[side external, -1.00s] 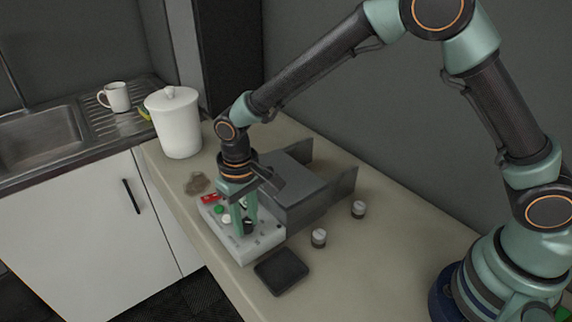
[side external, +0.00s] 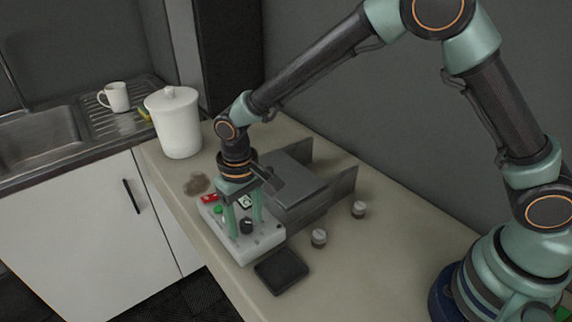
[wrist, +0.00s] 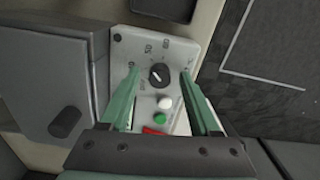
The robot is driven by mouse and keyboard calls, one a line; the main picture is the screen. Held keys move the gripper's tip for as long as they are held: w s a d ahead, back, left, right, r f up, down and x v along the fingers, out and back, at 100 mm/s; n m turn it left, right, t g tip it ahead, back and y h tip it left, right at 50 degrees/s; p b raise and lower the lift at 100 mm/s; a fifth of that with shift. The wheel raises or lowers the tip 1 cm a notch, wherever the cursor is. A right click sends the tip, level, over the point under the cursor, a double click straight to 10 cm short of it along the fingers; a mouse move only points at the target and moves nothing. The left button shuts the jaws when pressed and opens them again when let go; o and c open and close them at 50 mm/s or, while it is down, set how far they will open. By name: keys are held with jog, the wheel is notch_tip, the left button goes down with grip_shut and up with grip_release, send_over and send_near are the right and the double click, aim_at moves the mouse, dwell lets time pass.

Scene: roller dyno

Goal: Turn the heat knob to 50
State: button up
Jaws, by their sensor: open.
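The heat knob (wrist: 159,75) is small, round and black with a pale pointer line. It sits on a white control box (side external: 262,243), which also shows in the wrist view (wrist: 185,52). Printed numbers, among them a 50, ring the knob; the line's exact reading is too small to tell. My gripper (side external: 244,228) points down over the box. In the wrist view my gripper (wrist: 160,74) is open, with one green finger on each side of the knob and a visible gap to it.
The box also carries a green button (wrist: 164,117), a white button (wrist: 165,103) and a red switch (wrist: 153,131). A grey roller unit (side external: 292,185) stands behind it. A white canister (side external: 175,125) stands farther back.

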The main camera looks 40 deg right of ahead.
aim_at(245, 222)
notch_tip(245, 222, up, 12)
dwell(0.5)
jog(key=s+d+r+t, duration=0.25)
jog(key=d+r, duration=0.45)
jog(key=d, duration=0.4)
jog(key=s+d+m+t, duration=0.1)
jog(key=s+d+t, duration=0.2)
jog(key=s+d, duration=0.5)
jog(key=d, duration=0.3)
jog(key=shift+s+d+r, duration=0.35)
jog(key=shift+s+r, duration=0.05)
